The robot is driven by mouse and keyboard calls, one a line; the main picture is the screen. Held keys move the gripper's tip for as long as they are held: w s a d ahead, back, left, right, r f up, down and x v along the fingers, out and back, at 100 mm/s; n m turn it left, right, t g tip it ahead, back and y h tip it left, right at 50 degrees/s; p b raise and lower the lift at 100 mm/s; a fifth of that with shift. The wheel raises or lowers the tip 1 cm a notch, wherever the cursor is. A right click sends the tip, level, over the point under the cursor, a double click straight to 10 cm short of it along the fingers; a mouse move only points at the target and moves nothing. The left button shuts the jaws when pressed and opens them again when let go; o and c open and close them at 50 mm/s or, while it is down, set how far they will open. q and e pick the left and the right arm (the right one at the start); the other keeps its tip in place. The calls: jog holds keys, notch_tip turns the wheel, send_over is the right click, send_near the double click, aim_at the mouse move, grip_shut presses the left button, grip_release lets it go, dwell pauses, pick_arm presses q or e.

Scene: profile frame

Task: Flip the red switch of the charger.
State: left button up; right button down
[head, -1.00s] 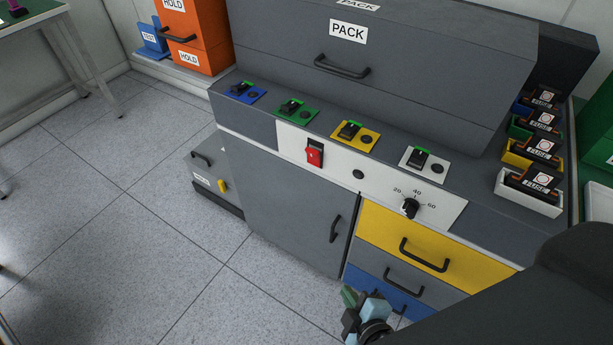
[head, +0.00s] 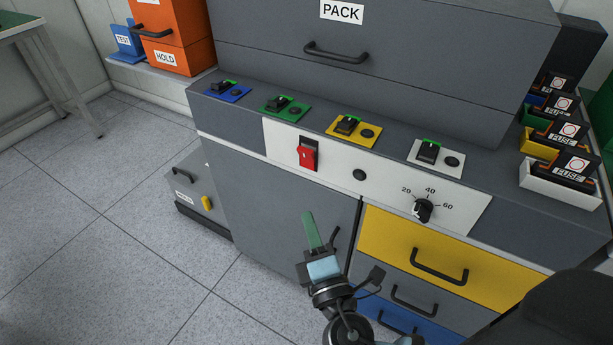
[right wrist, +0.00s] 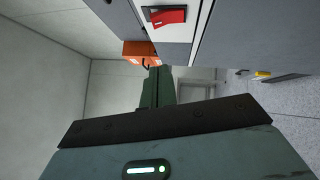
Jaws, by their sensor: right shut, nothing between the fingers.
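The red switch (head: 308,155) is a rocker in a black frame on the white front panel of the grey charger (head: 280,192). It also shows at the top of the right wrist view (right wrist: 169,17). My right gripper (head: 312,228) is shut and empty, its green fingers together and pointing up. In the head view it is below the switch, in front of the grey cabinet door, and apart from the switch. In the right wrist view the fingers (right wrist: 158,88) are also below the switch. My left gripper is not in view.
A black dial (head: 422,210) and a dark round button (head: 359,175) are on the same panel. Coloured switch plates line the ledge above. A yellow drawer (head: 420,255) with a protruding handle is at the lower right.

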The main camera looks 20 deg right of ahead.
send_near(301, 152)
jog(key=w+a, duration=0.3)
jog(key=shift+w+d+r+p, duration=0.25)
jog(key=shift+w+d+p, duration=0.15)
jog(key=shift+w+d, duration=0.4)
jog(key=shift+w+d+r+p, duration=0.2)
jog(key=shift+w+d+p, duration=0.15)
jog(key=shift+w+d, duration=0.5)
jog(key=shift+s+d, duration=0.15)
jog(key=shift+s, duration=0.05)
